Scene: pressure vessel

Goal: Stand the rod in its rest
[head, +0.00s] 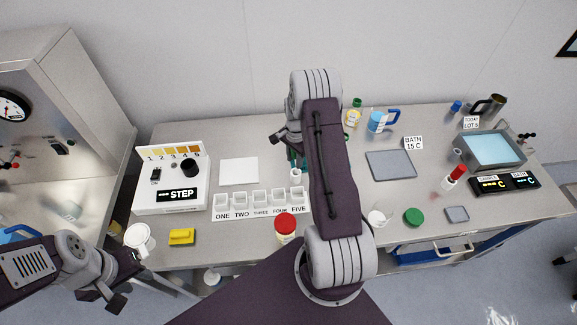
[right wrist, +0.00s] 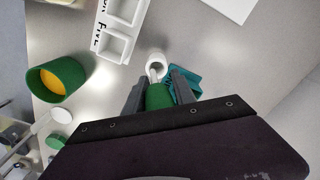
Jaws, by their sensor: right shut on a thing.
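My right gripper (right wrist: 158,92) is shut on the green grip of the rod (right wrist: 157,98). The rod's pale shaft runs to the mouth of a small white ring-shaped holder (right wrist: 157,64), which looks like its rest; how deep the tip sits I cannot tell. A teal cloth-like thing (right wrist: 186,82) lies just beside the right finger. In the head view my right arm hides most of the rod and jaws; only a small white piece (head: 296,173) shows there. My left gripper (head: 127,278) hangs empty at lower left by the table's front edge; its jaw opening is unclear.
The white tray labelled ONE to FIVE (head: 260,200) is close left of the rod. A red-lidded jar (head: 285,226) stands near the front edge. A green cup with orange inside (right wrist: 60,78) is near the holder. A grey pad (head: 390,164) and water bath (head: 492,150) lie right.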

